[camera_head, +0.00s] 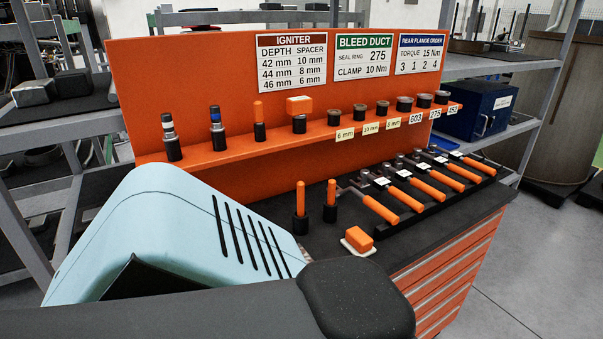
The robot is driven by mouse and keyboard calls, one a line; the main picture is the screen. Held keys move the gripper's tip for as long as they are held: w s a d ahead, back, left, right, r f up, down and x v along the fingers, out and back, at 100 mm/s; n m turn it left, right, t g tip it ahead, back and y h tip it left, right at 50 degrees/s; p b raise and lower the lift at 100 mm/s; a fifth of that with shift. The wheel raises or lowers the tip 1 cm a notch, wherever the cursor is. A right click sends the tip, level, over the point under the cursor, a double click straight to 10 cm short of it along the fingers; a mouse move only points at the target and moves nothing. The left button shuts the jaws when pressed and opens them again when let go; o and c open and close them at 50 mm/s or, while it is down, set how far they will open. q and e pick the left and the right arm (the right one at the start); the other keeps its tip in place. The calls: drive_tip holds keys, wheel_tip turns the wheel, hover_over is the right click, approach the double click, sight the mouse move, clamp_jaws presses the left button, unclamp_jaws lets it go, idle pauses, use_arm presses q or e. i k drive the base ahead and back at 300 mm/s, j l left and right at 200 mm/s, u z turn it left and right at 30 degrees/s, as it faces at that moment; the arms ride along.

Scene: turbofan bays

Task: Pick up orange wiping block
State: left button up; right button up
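An orange block on a white base (358,240) lies on the dark bench top, near its front edge. A second orange block with a white lower part (299,105) sits on a black holder on the orange shelf. The frame does not show which of the two is the wiping block. Neither of my grippers is in view. A large pale blue casing and a dark rounded part fill the lower left and hide part of the bench.
Two upright orange-handled tools (300,205) (331,198) stand in black holders beside the bench block. Several orange-handled tools lie in a black rack (450,200) to the right. The orange shelf (240,148) runs behind, holding fittings. Grey shelving (35,45) stands at left.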

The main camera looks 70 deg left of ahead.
sight(356, 240)
drive_tip(key=k+j+u, duration=0.1)
drive_tip(key=u, duration=1.6)
drive_tip(key=k+l+z, duration=0.15)
drive_tip(key=l+z, duration=0.2)
drive_tip(key=l, duration=0.1)
